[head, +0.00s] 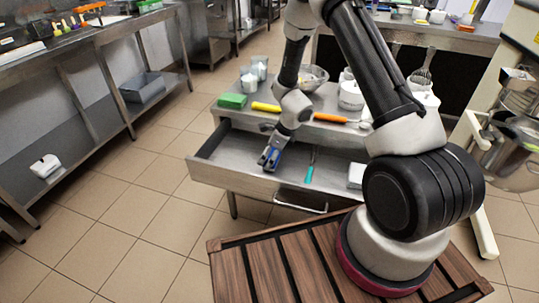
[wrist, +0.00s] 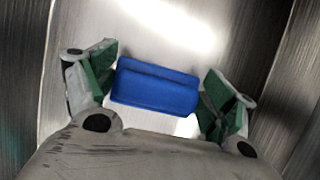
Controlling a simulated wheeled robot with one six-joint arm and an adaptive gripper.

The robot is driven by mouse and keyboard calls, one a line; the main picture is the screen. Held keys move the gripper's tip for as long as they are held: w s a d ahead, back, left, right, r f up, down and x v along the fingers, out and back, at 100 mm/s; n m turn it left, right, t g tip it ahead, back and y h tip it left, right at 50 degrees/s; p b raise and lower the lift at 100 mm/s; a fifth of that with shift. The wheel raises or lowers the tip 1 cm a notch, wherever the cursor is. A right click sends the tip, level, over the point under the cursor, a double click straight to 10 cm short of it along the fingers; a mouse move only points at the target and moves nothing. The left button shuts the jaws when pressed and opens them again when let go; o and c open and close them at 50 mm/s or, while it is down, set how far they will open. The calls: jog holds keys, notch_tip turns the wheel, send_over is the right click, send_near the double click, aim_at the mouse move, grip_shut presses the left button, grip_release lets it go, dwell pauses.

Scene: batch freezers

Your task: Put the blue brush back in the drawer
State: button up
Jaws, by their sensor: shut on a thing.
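The blue brush (wrist: 155,86) sits between the green-padded fingers of my gripper (wrist: 157,95) in the wrist view, and the gripper is shut on it. In the head view my gripper (head: 270,158) points down over the left part of the open drawer (head: 233,170). The brush shows only as a small blue patch there. Bare metal lies beneath the brush in the wrist view. I cannot tell whether the brush touches the drawer floor.
A teal-handled tool (head: 311,166) and a white container (head: 356,175) lie in the drawer to the right. The drawer's left part looks free.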

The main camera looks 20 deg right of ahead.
jog(key=shift+f, duration=0.1)
jog(key=o, duration=0.9)
jog(key=shift+c, duration=0.2)
jog(key=s+d+r+n, duration=0.2)
jog(key=s+r+n, duration=0.2)
jog(key=r, duration=0.6)
jog(key=s+d+r+n, duration=0.2)
jog(key=s+r+n, duration=0.15)
jog(key=r, duration=0.65)
jog(key=s+d+r+n, duration=0.3)
jog(key=r+n, duration=0.1)
jog(key=r, duration=0.7)
jog(key=s+d+r+n+h, duration=0.1)
jog(key=s+d+r+n, duration=0.2)
jog(key=s, duration=0.3)
jog(key=s+d+r+n+t+h, duration=0.1)
jog(key=s+d+r+n, duration=0.1)
jog(key=s+r+n, duration=0.2)
jog(key=s+d+r+n+h, duration=0.1)
jog(key=s+d+r+n, duration=0.2)
jog(key=s+n, duration=0.3)
jog(key=s, duration=0.4)
jog(key=shift+d+r+t+h, duration=0.3)
jog(key=shift+h, duration=0.1)
